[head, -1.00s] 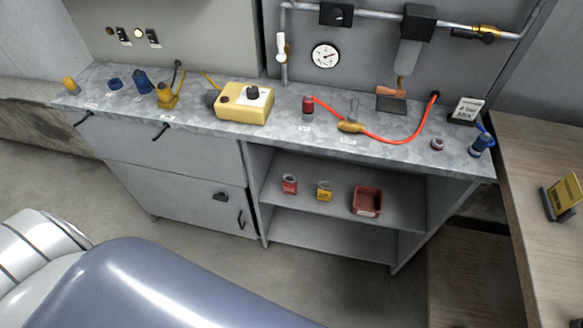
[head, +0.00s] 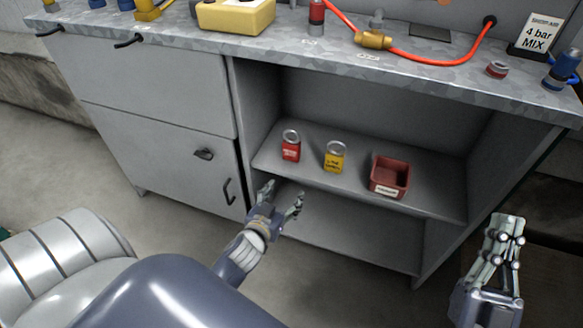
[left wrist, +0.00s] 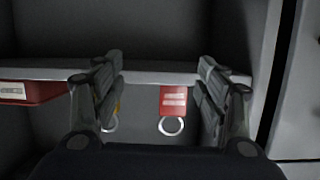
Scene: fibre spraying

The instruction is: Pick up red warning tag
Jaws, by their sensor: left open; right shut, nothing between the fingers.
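The red warning tag (head: 291,152), with a metal ring at its top, stands on the upper shelf of the open cabinet. A yellow tag (head: 335,160) with a similar ring stands to its right. My left gripper (head: 283,194) is open and empty, in front of the shelf just below the red tag. In the left wrist view the red tag (left wrist: 173,100) and its ring show between the open fingers, nearer the right one. The yellow tag is mostly hidden there behind the left finger. My right gripper (head: 508,225) is shut and empty, at the right of the head view.
A red bin (head: 390,180) stands on the same shelf (head: 436,195), right of the tags; it also shows in the left wrist view (left wrist: 30,93). The worktop (head: 280,45) overhangs the shelf opening. A closed cabinet door (head: 165,165) is to the left.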

